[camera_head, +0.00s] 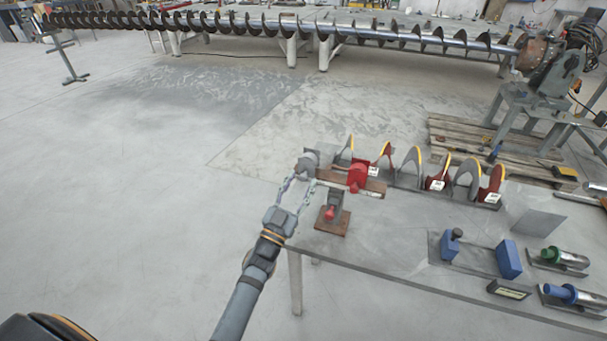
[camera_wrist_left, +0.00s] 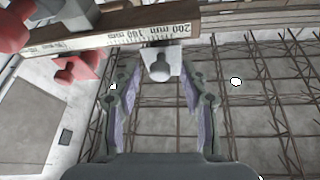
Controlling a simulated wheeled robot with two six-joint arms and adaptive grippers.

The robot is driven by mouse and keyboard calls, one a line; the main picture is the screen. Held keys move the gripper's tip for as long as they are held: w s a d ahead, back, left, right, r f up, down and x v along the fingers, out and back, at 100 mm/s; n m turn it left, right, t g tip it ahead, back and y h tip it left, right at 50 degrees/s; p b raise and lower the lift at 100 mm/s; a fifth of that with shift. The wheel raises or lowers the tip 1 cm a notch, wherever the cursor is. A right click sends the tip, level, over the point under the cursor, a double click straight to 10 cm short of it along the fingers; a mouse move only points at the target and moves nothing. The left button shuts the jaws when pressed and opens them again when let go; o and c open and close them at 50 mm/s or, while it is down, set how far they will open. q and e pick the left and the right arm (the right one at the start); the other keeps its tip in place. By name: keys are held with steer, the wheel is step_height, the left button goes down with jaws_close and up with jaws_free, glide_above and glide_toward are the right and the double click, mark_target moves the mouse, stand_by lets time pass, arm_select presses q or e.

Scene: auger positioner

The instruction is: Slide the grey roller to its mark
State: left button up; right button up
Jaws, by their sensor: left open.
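The grey roller (camera_head: 308,162) is at the left end of a wooden rail with a scale (camera_head: 345,183) at the table's near-left edge. In the left wrist view a grey rounded piece (camera_wrist_left: 162,63) shows by the 200 mm end of the scale (camera_wrist_left: 140,37). My left gripper (camera_head: 300,181) is open just in front of the roller; in the wrist view its fingers (camera_wrist_left: 158,76) stand on either side of the grey piece, with gaps visible. I cannot tell which scale line is the mark. My right gripper is not in view.
A red block (camera_head: 357,177) is on the rail right of the roller. A small stand with a red piece (camera_head: 332,212) is close to my left arm. Grey and red auger flights (camera_head: 438,170) stand behind.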

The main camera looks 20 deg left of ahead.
mark_target(306, 167)
arm_select(q)
steer(key=shift+x, duration=1.1)
jaws_close()
